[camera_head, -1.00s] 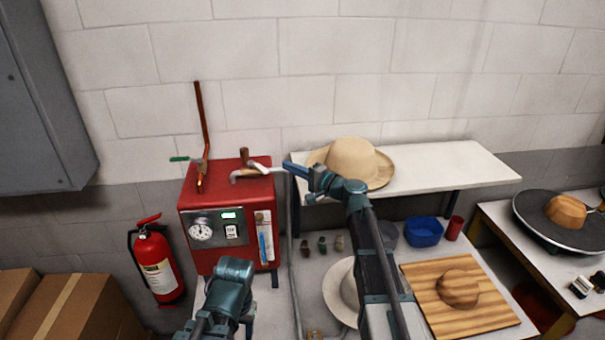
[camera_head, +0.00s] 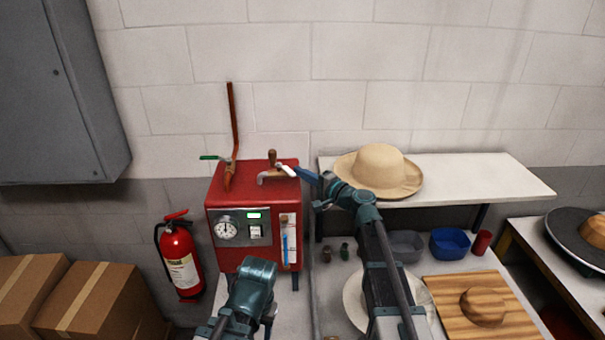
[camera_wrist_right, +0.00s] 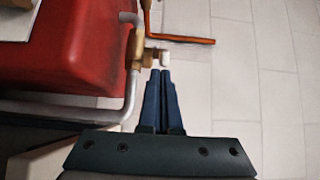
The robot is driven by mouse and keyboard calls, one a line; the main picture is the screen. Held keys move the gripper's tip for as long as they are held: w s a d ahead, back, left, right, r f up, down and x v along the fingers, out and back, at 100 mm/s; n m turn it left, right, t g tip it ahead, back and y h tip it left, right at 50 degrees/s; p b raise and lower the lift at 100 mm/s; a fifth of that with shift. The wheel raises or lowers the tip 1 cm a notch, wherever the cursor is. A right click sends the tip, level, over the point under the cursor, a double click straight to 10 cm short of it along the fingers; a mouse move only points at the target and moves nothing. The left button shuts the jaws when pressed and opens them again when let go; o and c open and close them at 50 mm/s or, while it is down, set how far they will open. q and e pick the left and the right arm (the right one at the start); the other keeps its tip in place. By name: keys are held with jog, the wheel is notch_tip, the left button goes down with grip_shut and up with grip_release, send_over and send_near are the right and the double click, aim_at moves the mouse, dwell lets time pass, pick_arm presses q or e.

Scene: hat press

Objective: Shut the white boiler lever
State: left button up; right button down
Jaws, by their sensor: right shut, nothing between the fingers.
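The red boiler (camera_head: 235,200) stands against the wall at left centre. Its white lever (camera_head: 287,171) sticks out at the top right of the boiler, beside a brown upright handle (camera_head: 272,157) and a grey bent pipe. My right gripper (camera_head: 298,169) is shut and empty, its blue fingertips right at the white lever's outer end. In the right wrist view, the white lever (camera_wrist_right: 163,57) extends from a brass valve (camera_wrist_right: 138,50), just ahead of the closed fingertips (camera_wrist_right: 165,72). I cannot tell whether they touch. My left arm shows low in front of the boiler; its fingers do not show.
A green-handled valve (camera_head: 212,157) and a copper pipe (camera_head: 233,120) rise from the boiler's top left. A white shelf (camera_head: 500,175) with a straw hat (camera_head: 380,168) lies right of my right gripper. A fire extinguisher (camera_head: 180,260) stands left of the boiler.

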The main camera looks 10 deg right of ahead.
jog(key=shift+s+a+m+t+h, duration=0.25)
jog(key=shift+s+m+t+h, duration=0.05)
jog(key=shift+h, duration=0.1)
jog(key=shift+s+a+m+t+h, duration=0.2)
jog(key=shift+a+m+t+h, duration=0.1)
jog(key=shift+m+h, duration=0.15)
jog(key=shift+s+a+m+t+h, duration=0.4)
jog(key=shift+a+m+t+h, duration=0.3)
jog(key=shift+h, duration=0.45)
jog(key=shift+s+a, duration=0.3)
jog(key=shift+a, duration=0.7)
